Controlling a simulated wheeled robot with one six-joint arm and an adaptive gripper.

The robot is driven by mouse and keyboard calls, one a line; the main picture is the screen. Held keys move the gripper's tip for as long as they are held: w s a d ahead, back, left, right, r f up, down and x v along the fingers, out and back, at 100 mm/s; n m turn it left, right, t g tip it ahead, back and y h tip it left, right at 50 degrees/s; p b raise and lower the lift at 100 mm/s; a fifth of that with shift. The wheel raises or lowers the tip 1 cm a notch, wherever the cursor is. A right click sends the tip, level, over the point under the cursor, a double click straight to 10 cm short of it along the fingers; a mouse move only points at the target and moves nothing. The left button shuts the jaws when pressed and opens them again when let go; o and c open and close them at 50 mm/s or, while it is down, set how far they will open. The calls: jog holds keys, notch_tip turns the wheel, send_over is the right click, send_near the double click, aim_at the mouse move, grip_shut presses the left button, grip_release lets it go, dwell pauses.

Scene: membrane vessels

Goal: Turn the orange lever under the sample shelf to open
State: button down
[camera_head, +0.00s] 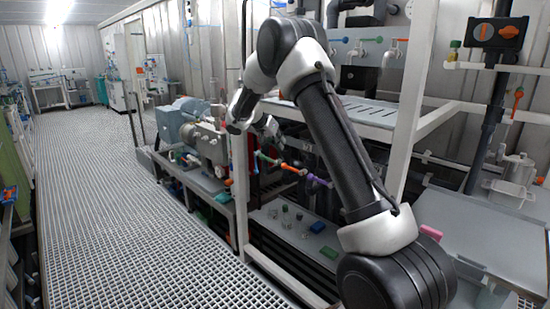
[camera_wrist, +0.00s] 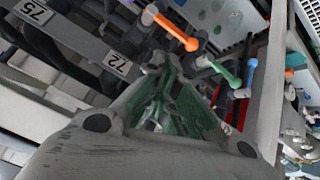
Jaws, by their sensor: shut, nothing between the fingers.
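The orange lever (camera_head: 293,169) sits in a row of coloured levers below the sample shelf (camera_head: 365,113) in the head view. In the wrist view the orange lever (camera_wrist: 175,31) is near the top, slanting on its grey valve body. My gripper (camera_wrist: 160,62) is shut and empty, with its fingertips below the orange lever in that picture and apart from it.
A green lever (camera_head: 268,158) and a purple lever (camera_head: 318,180) flank the orange one. A white frame post (camera_head: 240,190) stands left of them. Small vessels and a blue block (camera_head: 318,226) lie on the lower shelf. The grating floor (camera_head: 120,200) at left is clear.

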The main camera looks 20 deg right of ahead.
jog(key=w+r+m, duration=0.1)
jog(key=m, duration=0.3)
send_over(292, 170)
jog(key=w+a, duration=0.1)
jog(key=w, duration=0.1)
notch_tip(292, 170, down, 7)
jog(key=f, duration=0.3)
jog(key=shift+s+d+f, duration=0.1)
jog(key=shift+s+f, duration=0.1)
jog(key=shift+f, duration=0.2)
